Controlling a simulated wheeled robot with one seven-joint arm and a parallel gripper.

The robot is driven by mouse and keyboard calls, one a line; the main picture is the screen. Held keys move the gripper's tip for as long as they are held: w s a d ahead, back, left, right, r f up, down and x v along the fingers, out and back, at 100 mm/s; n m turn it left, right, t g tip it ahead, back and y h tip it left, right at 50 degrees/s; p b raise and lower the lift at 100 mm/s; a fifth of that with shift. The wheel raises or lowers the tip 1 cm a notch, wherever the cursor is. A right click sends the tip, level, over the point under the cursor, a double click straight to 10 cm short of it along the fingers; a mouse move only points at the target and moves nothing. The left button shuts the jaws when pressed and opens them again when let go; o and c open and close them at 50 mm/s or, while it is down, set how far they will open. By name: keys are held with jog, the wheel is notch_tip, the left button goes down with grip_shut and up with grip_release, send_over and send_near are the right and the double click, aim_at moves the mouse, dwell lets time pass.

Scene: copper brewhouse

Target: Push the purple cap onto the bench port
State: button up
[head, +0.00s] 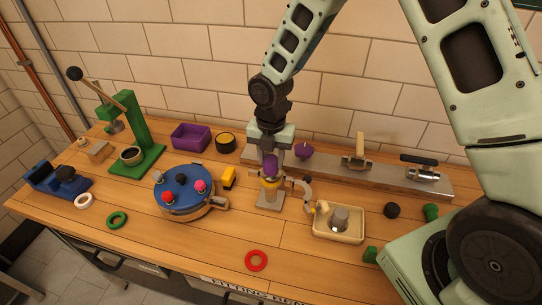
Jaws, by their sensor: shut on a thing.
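My gripper (270,157) points down near the middle of the bench and is shut on the purple cap (271,166). The cap is between the fingers, directly above the bench port (270,184). The port is a short upright piece with a yellow band near its top, on a square grey base plate (269,201). The cap looks in line with the port and very close to its top. I cannot tell from this view whether they touch. The fingers hide part of the cap.
A metal rail (385,178) with a purple knob (304,151) and clamps runs behind. A cream tray (339,226) holding a grey piece stands right of the port. The front bench is mostly clear around a red ring (256,260).

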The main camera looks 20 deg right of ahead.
aim_at(271, 159)
jog(key=shift+f+b, duration=0.55)
jog(key=shift+f, duration=0.45)
jog(key=o, duration=1.2)
jog(key=shift+c, duration=0.2)
notch_tip(271, 159, up, 5)
jog(key=p, duration=0.4)
jog(key=shift+r+p, duration=0.1)
jog(key=shift+p, duration=0.25)
notch_tip(271, 159, up, 17)
jog(key=b, duration=0.4)
jog(key=shift+r, duration=0.15)
